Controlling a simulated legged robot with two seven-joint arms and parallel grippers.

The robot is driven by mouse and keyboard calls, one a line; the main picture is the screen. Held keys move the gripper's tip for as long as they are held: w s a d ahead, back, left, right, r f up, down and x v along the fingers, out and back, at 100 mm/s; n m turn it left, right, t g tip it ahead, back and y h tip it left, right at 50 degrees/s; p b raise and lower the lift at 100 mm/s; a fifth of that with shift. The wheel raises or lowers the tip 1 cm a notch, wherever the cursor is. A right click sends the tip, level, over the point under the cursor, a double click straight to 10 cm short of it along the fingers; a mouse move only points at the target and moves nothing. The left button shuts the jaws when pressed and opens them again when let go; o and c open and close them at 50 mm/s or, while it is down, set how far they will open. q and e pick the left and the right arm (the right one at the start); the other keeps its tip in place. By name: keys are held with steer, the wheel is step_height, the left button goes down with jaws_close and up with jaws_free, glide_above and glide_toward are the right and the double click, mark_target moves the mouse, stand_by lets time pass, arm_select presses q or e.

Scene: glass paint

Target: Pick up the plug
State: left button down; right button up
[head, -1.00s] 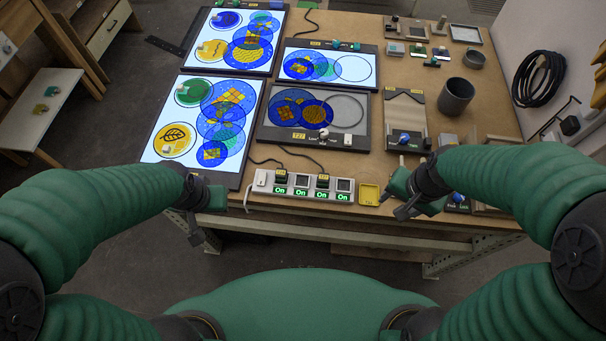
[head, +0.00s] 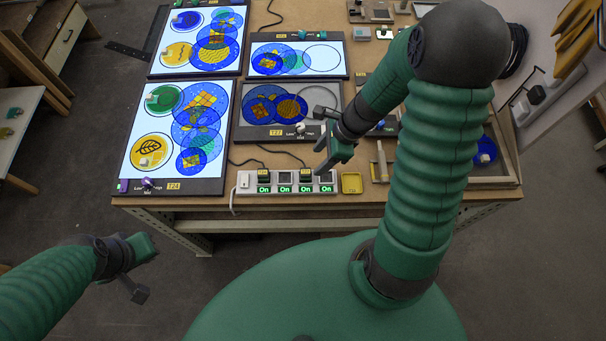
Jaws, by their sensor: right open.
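Two black plugs with yellow tags sit in the white power strip (head: 245,183): the left plug (head: 264,173) in the first socket and the right plug (head: 305,173) in the third. Each has a dark cable running up the table. I cannot tell which plug the task means. My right gripper (head: 322,142) is open and empty. It appears above the strip's right end, just up and right of the right plug, apart from it. My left gripper (head: 137,268) is off the table at lower left, empty as far as I see; its jaw opening is unclear.
A grey unlit panel (head: 335,98) lies behind the strip, with lit panels (head: 130,172) to the left and behind. A small yellow tray (head: 351,183) is right of the strip. My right arm hides much of the table's right side. The strip's sockets show green "On" labels.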

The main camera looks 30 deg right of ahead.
mark_target(306, 171)
steer(key=x, duration=0.8)
steer(key=shift+b, duration=0.4)
steer(key=shift+w+f, duration=0.15)
steer(key=shift+a, duration=0.1)
jaws_close()
